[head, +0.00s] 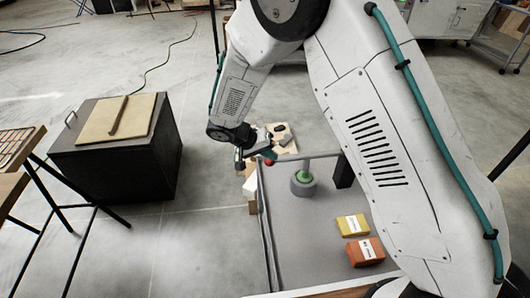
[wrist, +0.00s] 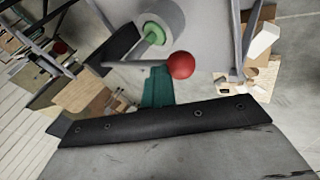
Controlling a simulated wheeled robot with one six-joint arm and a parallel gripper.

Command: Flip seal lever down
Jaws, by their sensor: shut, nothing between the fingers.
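The seal lever has a red ball knob (wrist: 181,65) and a thin grey rod (wrist: 125,63) running left from it in the wrist view. A green hub (wrist: 154,33) on a grey cylinder (wrist: 167,14) shows just above the rod. In the head view, the red knob (head: 269,162) is at the bench's far left corner, left of the green hub (head: 304,176). My gripper (head: 263,153) is shut and empty, close beside the knob. In the wrist view, teal finger parts (wrist: 158,88) lie just below the knob; I cannot tell whether they touch it.
The grey bench top (head: 325,220) has a raised rim. A yellow box (head: 351,225) and an orange box (head: 365,252) lie on its near part. A dark upright block (head: 343,171) stands right of the hub. A black cabinet (head: 120,155) stands apart on the left.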

